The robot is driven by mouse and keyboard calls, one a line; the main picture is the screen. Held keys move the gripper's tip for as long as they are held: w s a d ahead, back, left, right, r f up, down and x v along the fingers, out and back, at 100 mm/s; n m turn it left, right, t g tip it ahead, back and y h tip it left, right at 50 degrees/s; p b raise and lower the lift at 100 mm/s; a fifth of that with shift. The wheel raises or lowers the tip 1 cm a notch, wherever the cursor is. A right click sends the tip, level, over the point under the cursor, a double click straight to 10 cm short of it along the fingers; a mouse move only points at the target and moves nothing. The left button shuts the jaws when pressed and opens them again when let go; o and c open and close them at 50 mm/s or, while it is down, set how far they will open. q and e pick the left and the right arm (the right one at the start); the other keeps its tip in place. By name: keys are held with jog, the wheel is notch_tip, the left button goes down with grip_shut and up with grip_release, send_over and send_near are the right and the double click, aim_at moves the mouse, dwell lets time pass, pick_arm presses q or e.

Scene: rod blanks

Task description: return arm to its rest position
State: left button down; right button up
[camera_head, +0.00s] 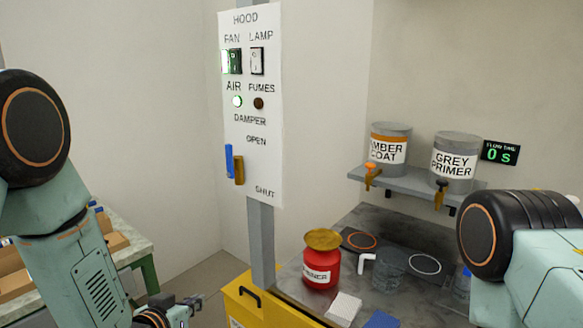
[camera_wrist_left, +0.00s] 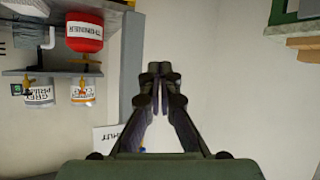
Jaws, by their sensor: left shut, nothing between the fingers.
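My left arm comes in from the left in the head view, and its gripper (camera_head: 184,308) is low near the bottom edge, left of the yellow cabinet. In the left wrist view the left gripper (camera_wrist_left: 157,78) has its fingertips together, with nothing between them. It touches no object that I can see. My right arm shows at the right edge of the head view, but its gripper is out of the picture.
A white hood panel (camera_head: 251,165) stands on a grey post above a yellow cabinet (camera_head: 245,300). A red thinner can (camera_head: 321,268) is on the bench. Amber coat (camera_head: 389,150) and grey primer (camera_head: 455,160) tins sit on a shelf. A table (camera_head: 130,245) with boxes is left.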

pick_arm(q)
jog(key=s+a+f+g+y+b, duration=0.1)
jog(key=s+f+g, duration=0.3)
jog(key=s+f, duration=0.4)
jog(key=s+f+n+g+b, duration=0.1)
jog(key=s+f+g+b, duration=0.2)
jog(key=s+f, duration=0.6)
jog(key=s+a+f+g+y+b, duration=0.1)
jog(key=s+f+g, duration=0.4)
jog(key=s, duration=1.5)
notch_tip(320, 180, down, 3)
jog(key=shift+a+f+y+b, duration=0.15)
jog(key=shift+a+y+b, duration=0.15)
jog(key=shift+b, duration=0.45)
jog(key=shift+w+d, duration=0.1)
jog(key=shift+w, duration=0.1)
